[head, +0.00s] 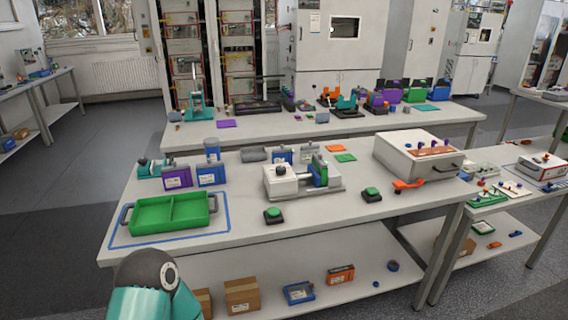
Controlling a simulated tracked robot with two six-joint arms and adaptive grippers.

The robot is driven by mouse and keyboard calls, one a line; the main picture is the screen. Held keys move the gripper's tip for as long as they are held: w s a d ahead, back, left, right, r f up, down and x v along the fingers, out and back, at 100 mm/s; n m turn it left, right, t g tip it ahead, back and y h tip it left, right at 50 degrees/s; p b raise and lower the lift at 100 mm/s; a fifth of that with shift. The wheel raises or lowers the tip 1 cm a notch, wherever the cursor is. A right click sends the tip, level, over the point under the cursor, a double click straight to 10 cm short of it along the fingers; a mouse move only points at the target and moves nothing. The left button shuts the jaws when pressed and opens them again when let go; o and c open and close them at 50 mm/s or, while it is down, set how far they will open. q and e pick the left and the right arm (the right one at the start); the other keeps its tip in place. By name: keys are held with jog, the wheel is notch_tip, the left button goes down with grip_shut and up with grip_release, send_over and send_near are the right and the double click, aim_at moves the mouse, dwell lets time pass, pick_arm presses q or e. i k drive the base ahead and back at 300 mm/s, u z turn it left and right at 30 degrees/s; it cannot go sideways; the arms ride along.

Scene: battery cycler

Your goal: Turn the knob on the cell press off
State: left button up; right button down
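What looks like the cell press (285,184) is a white and grey unit on a grey base, in the middle of the near table in the head view. A dark round knob (280,171) sits on its left block. The knob is too small to tell which way it points. Blue and green parts sit at the press's right end. Part of my teal arm shows at the bottom left, in front of the table and well apart from the press. Neither gripper is in view.
A green two-part tray (172,213) lies at the table's left. Two green-topped button boxes stand before the press, one left (273,216) and one right (371,194). A white box with a handle (418,157) stands right. Blue-grey containers (211,175) stand behind the tray. The table's front strip is mostly clear.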

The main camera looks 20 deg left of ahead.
aim_at(280, 169)
jog(key=i, duration=0.85)
